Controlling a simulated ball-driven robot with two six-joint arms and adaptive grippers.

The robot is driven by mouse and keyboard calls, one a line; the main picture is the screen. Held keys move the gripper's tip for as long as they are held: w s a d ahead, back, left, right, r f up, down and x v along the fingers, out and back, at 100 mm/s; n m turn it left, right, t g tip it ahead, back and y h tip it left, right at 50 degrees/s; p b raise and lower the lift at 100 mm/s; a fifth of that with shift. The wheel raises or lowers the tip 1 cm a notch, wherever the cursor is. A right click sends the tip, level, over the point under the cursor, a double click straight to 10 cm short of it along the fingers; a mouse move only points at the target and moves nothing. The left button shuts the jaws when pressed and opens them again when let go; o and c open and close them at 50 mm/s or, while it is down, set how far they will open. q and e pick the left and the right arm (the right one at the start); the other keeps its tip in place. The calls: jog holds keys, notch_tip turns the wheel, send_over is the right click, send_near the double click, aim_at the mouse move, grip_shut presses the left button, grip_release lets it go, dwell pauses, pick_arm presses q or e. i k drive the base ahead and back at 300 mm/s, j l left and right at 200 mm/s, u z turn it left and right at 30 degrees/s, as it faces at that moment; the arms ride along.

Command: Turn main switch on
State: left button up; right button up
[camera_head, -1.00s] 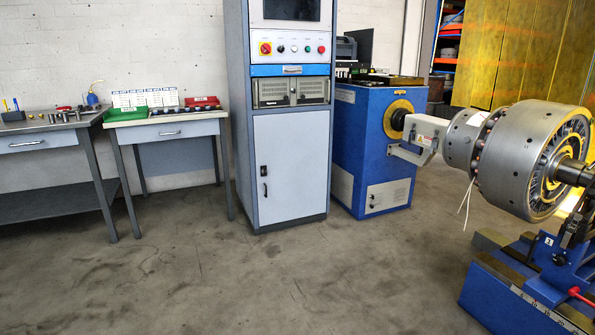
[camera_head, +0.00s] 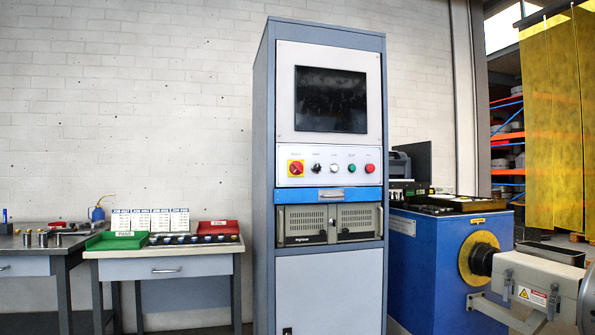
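The main switch (camera_head: 296,168) is a red rotary knob on a yellow square plate. It sits at the left end of the white control panel (camera_head: 328,180) on the tall grey control cabinet (camera_head: 263,200). The red knob looks tilted, but I cannot tell its on or off position. To its right are a black selector knob (camera_head: 316,168) and white, green and red buttons. The cabinet's screen (camera_head: 330,99) above is dark. Neither of my grippers shows in the head view.
A table (camera_head: 165,268) with a green tray, a red tray and cards stands left of the cabinet, beside a workbench (camera_head: 28,267). A blue machine (camera_head: 430,262) with a yellow ring and grey shaft housing stands on the right. Yellow curtains (camera_head: 557,120) hang behind it.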

aim_at(296, 167)
jog(key=i+j+u, duration=0.1)
jog(key=i+j, duration=0.15)
jog(key=i, duration=0.25)
jog(key=i+j, duration=0.2)
jog(key=i, duration=0.3)
jog(key=j+u, duration=0.05)
